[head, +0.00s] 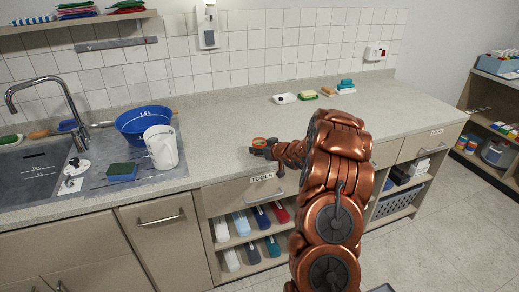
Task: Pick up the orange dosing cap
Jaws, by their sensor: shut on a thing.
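My gripper (262,149) is at the end of my copper-coloured arm, low over the front part of the grey countertop (230,130). It is shut on the small round orange dosing cap (259,142), whose orange shows between the dark fingers. The fingers hide part of the cap, and I cannot tell whether it touches the counter.
A white jug (161,147), a blue bowl (141,124) and a green-and-blue sponge (122,171) stand by the sink (40,165) at left. A soap dish (284,98) and sponges (346,86) lie along the wall. The counter around my gripper is clear.

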